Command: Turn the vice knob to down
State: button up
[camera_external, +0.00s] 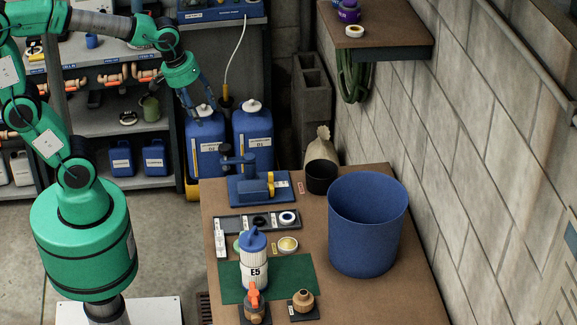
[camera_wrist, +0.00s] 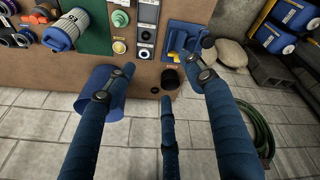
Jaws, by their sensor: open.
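The blue vice (camera_external: 258,188) sits at the back left of the brown workbench, on a blue base, with a yellow part on its right side. It also shows in the wrist view (camera_wrist: 183,38), near the top right of the bench, partly covered by a finger. I cannot clearly tell which part is the knob or its position. My gripper (camera_external: 202,105) is open and empty, up and to the left of the vice in the outside view. In the wrist view its blue fingers (camera_wrist: 165,75) are spread wide, apart from the vice.
A large blue bin (camera_external: 367,235) and a black cup (camera_external: 321,177) stand right of the vice. A tray with rings (camera_external: 234,225), a white-and-blue filter marked E5 (camera_external: 254,266) and a valve (camera_external: 254,303) stand nearer the front. Blue canisters (camera_external: 253,135) stand behind.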

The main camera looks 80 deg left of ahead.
jog(key=w+a+f+n+g+p, duration=0.25)
jog(key=w+a+f+n, duration=0.3)
jog(key=a+n, duration=0.4)
jog(key=n+p, duration=0.3)
jog(key=n, duration=0.4)
send_over(225, 146)
notch_tip(225, 146, down, 7)
jog(key=shift+d+f+g+h, duration=0.15)
jog(key=shift+g+h, duration=0.15)
jog(key=shift+g, duration=0.15)
jog(key=shift+f, duration=0.1)
notch_tip(225, 146, down, 14)
jog(key=shift+r+b, duration=0.2)
jog(key=shift+b, duration=0.2)
jog(key=c, duration=1.1)
jog(key=shift+c, duration=0.2)
